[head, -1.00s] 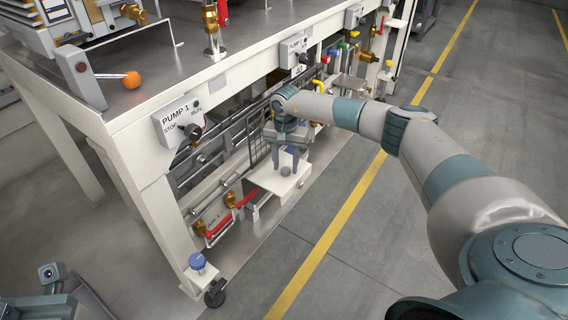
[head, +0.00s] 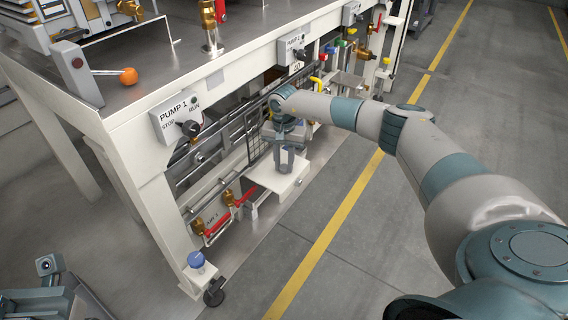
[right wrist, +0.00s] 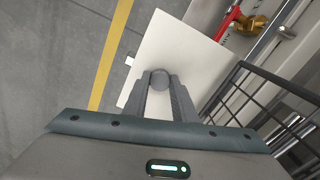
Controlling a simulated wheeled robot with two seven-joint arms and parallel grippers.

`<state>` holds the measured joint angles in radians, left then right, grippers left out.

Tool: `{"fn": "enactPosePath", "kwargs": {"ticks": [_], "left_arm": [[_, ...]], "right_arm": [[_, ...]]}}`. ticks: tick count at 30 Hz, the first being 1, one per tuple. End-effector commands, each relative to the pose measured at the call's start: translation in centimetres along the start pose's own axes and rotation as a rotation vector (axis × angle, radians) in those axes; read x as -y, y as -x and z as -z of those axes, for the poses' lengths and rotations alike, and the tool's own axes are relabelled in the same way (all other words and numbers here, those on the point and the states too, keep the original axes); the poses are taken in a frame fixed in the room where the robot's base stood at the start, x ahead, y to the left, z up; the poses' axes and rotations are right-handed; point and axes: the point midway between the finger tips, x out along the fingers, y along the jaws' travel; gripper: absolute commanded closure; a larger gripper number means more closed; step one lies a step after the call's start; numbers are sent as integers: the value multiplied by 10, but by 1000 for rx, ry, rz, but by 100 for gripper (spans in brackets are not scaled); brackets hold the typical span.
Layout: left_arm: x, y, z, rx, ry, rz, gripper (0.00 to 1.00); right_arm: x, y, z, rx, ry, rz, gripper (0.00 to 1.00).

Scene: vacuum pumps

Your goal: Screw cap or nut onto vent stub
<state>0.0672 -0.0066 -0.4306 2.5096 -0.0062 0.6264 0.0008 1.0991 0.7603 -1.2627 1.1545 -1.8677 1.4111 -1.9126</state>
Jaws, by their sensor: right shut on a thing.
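My right gripper (head: 287,162) is low over a white plate (head: 268,177) at the side of the pump frame. Its two fingers point down and are shut on a small round grey piece, perhaps the cap or nut. In the right wrist view the grey piece (right wrist: 159,79) sits between the fingertips, over the white plate (right wrist: 165,45). I cannot tell whether it touches the plate or a stub beneath it; the fingers hide this. No vent stub can be made out for sure. Part of my left arm's end (head: 48,290) shows at the lower left; its fingers are not clear.
A dark wire guard (right wrist: 265,100) stands close beside the gripper. Red-handled brass valves (head: 230,198) and pipes are near the plate. The PUMP 1 switch box (head: 177,118) is on the frame above. A blue knob (head: 196,259) is at the front corner. The floor to the right is clear.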

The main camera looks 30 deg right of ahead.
Motion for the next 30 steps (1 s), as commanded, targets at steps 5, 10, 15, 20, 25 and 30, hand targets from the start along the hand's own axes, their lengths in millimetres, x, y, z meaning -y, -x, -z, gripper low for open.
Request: {"fn": "enactPosePath", "kwargs": {"ticks": [5,10,15,20,25,30], "left_arm": [[0,-12,-1,-1,0,0,100],[0,-22,-1,-1,0,0,100],[1,-32,-2,-1,0,0,100],[1,-39,-2,-1,0,0,100],[1,-41,-2,-1,0,0,100],[1,-40,-2,-1,0,0,100]], "right_arm": [[0,16,0,-1,0,0,100],[0,30,0,-1,0,0,100],[0,44,0,-1,0,0,100],[0,55,0,-1,0,0,100],[0,58,0,-1,0,0,100],[0,58,0,0,0,0,100]]}}
